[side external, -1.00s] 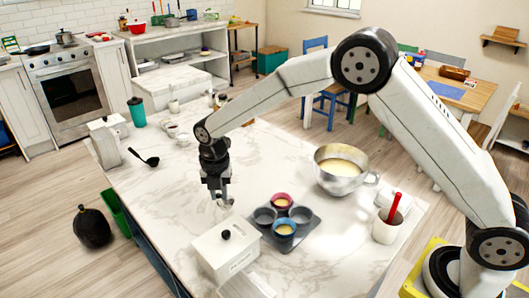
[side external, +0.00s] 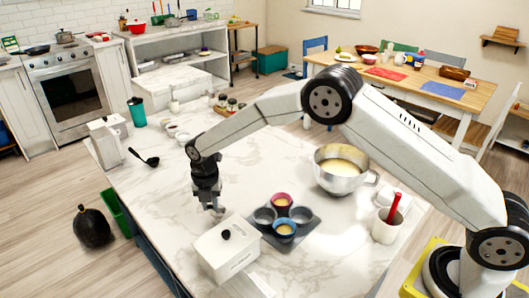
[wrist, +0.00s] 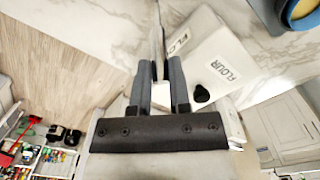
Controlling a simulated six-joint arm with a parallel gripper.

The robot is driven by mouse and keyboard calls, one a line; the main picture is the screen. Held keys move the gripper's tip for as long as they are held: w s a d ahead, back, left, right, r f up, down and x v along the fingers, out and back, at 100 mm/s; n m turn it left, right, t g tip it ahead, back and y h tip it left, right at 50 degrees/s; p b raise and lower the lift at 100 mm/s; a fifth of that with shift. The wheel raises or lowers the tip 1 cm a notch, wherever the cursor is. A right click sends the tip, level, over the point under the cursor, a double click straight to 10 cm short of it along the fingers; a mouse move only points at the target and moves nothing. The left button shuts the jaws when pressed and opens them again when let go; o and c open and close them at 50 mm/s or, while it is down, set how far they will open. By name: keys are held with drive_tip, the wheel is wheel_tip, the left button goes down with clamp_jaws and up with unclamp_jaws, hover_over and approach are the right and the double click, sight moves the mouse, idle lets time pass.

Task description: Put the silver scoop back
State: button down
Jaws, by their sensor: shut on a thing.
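My gripper (side external: 214,208) hangs over the marble island, just behind the white lidded flour box (side external: 223,262) in the side view. In the wrist view its two grey fingers (wrist: 160,80) are shut on the silver scoop (wrist: 157,42), seen as a narrow upright strip extending beyond the fingertips. Most of the scoop is hidden, and it is too small to make out clearly in the side view. The flour box also shows in the wrist view (wrist: 208,62), right beside the fingers, with its black knob (wrist: 202,92). The box's lid looks closed.
A muffin tin (side external: 304,229) with coloured cups sits right of the flour box. Behind it stands a steel mixing bowl (side external: 342,186) of batter. A black ladle (side external: 150,161) and a white canister (side external: 106,148) are at the left. The island's middle is clear.

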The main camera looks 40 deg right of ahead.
drive_tip(key=shift+f, duration=0.95)
drive_tip(key=c, duration=0.6)
unclamp_jaws()
wheel_tip(320, 180, up, 12)
drive_tip(key=shift+r, duration=0.15)
